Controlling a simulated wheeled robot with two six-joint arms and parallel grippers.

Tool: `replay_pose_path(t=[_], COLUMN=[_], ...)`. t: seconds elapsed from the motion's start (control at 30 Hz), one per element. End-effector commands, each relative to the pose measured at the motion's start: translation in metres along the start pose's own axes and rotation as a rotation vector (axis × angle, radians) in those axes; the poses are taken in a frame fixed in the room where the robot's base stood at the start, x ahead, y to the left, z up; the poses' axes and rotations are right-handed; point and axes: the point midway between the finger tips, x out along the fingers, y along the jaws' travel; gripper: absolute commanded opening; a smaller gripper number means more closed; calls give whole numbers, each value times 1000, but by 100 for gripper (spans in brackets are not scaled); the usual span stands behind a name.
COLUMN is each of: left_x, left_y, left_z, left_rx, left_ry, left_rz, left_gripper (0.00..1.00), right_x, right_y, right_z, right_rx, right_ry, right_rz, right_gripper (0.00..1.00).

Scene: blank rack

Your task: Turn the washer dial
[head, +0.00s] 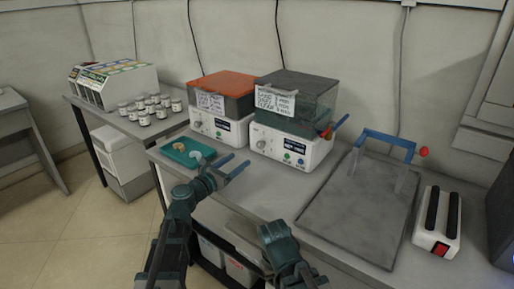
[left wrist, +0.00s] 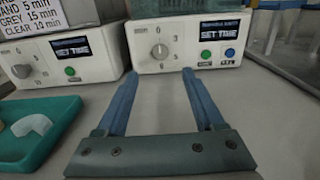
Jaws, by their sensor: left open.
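Two white machines with dials stand side by side; I cannot tell which is the washer. The right machine (head: 292,146) has a dark lid, a grey dial (head: 261,144), a "SET TIME" display and green and blue buttons. Its dial (left wrist: 159,51) shows upright in the left wrist view. The left machine (head: 222,129) has an orange lid and a similar dial (left wrist: 21,71). My left gripper (head: 241,158) is open and empty, low in front of the machines. In the left wrist view its fingers (left wrist: 158,74) point at the right machine's dial, apart from it. My right gripper is not visible.
A teal tray (head: 176,155) with pale pieces lies left of my left gripper. Jars (head: 146,108) stand farther left. A grey board with a blue handle (head: 388,138) and a white device (head: 437,222) are on the right.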

Motion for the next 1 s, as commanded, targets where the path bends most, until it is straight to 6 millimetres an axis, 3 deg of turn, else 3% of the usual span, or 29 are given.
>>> replay_pose_path(t=[0.2, 0.5, 0.7, 1.0], left_x=[51, 98, 112, 113], left_y=[2, 1, 0, 0], left_z=[0, 0, 0, 0], left_rx=[1, 1, 1, 1], left_ry=[0, 0, 0, 0], left_rz=[-3, -2, 0, 0], left_gripper=[70, 70, 70, 70], right_x=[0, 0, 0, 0], right_y=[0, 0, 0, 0], right_z=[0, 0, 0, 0], right_rx=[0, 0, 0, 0], right_ry=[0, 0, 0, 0], right_rz=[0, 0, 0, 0], right_gripper=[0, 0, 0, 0])
